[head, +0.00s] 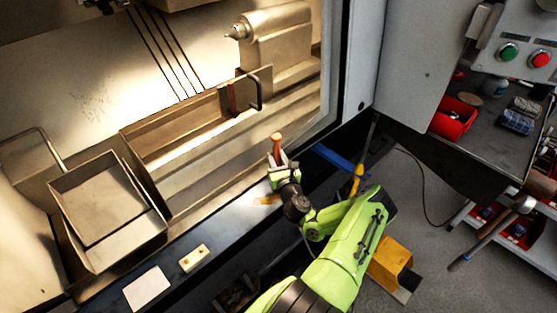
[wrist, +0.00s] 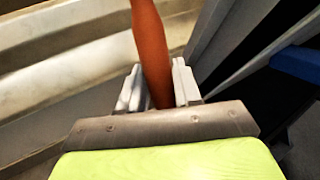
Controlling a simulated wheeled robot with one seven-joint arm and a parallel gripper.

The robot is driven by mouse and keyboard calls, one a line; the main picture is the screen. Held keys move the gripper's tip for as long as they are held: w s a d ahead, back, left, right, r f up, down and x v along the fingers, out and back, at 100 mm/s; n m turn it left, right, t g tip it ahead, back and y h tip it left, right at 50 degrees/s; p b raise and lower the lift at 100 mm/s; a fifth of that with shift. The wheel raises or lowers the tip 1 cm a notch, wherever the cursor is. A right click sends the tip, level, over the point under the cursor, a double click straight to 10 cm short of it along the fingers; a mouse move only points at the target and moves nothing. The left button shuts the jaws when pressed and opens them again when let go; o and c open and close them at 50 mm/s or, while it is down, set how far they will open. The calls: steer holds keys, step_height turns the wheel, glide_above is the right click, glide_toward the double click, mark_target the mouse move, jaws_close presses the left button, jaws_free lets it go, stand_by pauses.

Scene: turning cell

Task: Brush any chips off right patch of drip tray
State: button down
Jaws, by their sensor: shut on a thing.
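My gripper (head: 278,160) is shut on an orange-brown handle (head: 276,143), which stands up between the fingers. In the wrist view the same handle (wrist: 152,50) runs up out of the frame between the two pale fingers. No bristles show in either view. A long metal tray-like channel (head: 185,145) lies inside the machine, up and left of my gripper; I cannot tell for sure that it is the drip tray. My gripper is near the machine's front sill, to the right of the channel. No chips can be made out on the channel's right part.
A tailstock (head: 280,45) and an upright plate with a dark handle (head: 258,92) stand at the back. A square metal bin (head: 100,200) is at left. A pale block (head: 194,258) and white pad (head: 147,289) lie on the front sill. The machine's side panel (head: 360,50) bounds the right.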

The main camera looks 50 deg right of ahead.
steer(key=shift+r+p, duration=1.05)
steer(key=shift+r, duration=0.45)
